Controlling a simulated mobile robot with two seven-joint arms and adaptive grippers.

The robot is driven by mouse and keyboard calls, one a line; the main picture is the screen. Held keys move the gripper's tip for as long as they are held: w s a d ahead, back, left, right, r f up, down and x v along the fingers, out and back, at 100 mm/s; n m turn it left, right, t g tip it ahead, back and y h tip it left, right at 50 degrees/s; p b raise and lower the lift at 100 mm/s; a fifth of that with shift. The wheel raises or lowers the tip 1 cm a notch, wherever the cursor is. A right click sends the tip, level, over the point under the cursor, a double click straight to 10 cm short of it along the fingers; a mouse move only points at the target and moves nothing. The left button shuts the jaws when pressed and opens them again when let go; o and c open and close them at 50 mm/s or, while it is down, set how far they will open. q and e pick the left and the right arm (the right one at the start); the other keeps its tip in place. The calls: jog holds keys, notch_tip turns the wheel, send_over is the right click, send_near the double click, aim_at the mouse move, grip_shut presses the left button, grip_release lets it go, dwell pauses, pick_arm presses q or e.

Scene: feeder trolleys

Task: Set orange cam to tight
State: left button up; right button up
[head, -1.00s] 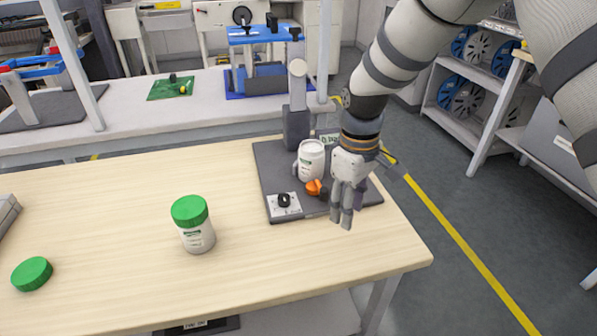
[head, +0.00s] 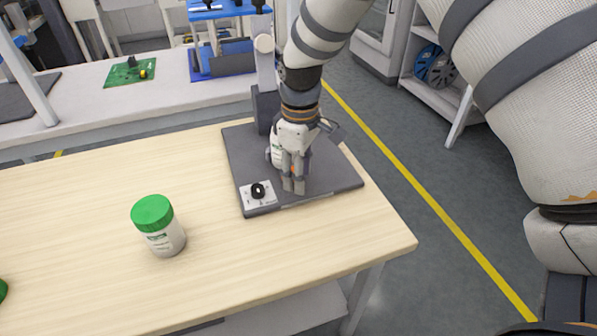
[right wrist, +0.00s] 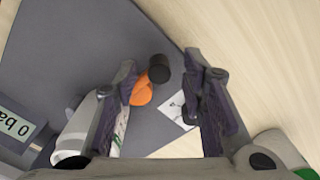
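The orange cam (right wrist: 142,92) shows between my fingers in the right wrist view, with a black cylindrical end (right wrist: 158,68) beside it. In the head view only a sliver of orange shows behind the fingers. My right gripper (head: 293,187) points down over the grey fixture plate (head: 335,178). In the right wrist view its fingers (right wrist: 160,64) are apart, one on each side of the cam; the left finger overlaps the cam's edge, and I cannot tell whether it touches. The cam's setting cannot be read. My left gripper is not in view.
A black knob (head: 258,190) on a white plate is at the front left corner. A green-lidded jar (head: 160,228) stands left on the wooden table. A display (right wrist: 20,128) is beside the fixture.

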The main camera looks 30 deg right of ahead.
jog(key=shift+f, duration=0.1)
grip_shut()
